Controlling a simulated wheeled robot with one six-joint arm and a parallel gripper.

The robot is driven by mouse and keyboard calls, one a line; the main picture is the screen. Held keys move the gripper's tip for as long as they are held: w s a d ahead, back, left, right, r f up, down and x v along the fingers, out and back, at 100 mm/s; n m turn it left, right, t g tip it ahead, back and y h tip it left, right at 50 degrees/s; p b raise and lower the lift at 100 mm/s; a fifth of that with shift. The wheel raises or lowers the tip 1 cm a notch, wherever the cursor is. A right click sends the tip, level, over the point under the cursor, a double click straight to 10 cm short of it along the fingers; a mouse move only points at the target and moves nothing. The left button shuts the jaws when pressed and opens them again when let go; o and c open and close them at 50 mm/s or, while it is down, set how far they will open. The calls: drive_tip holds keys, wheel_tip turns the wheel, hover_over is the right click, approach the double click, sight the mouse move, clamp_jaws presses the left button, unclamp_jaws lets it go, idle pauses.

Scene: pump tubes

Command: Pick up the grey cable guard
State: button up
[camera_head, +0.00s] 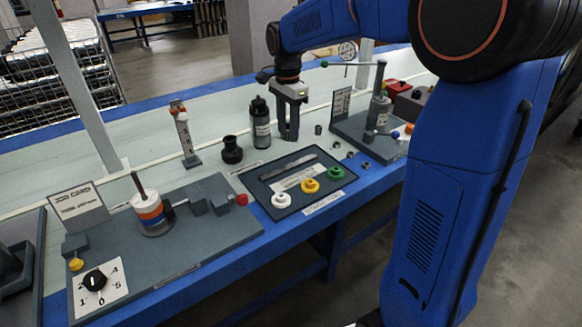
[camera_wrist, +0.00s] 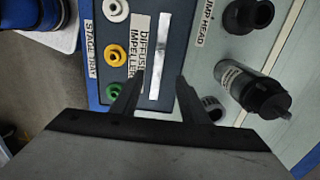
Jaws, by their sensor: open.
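The grey cable guard appears to be the long flat grey strip (camera_head: 288,166) at the back of the dark stage tray (camera_head: 277,206). In the wrist view the strip (camera_wrist: 161,56) looks pale and shiny and runs lengthwise, with its near end between my fingers. My gripper (camera_head: 289,137) is open and empty, pointing down behind the tray, beside a dark bottle. In the wrist view its two fingertips (camera_wrist: 161,77) show on either side of the strip, apart from it. The height of the fingers over the strip is hard to tell.
White (camera_head: 282,200), yellow (camera_head: 310,185) and green (camera_head: 335,172) ring parts stand at the tray's front. The dark bottle (camera_head: 261,125) and a black pump head (camera_head: 232,150) stand behind it. Fixture boards flank the tray. Small metal rings lie to its right.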

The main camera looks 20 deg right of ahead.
hover_over(290, 166)
drive_tip(key=f, duration=0.7)
drive_tip(key=shift+w+a, duration=0.1)
drive_tip(key=shift+a, duration=0.2)
drive_tip(key=shift+d+f, duration=0.15)
drive_tip(key=shift+f, duration=1.2)
drive_tip(key=shift+d+f, duration=0.1)
drive_tip(key=shift+f, duration=1.25)
clamp_jaws()
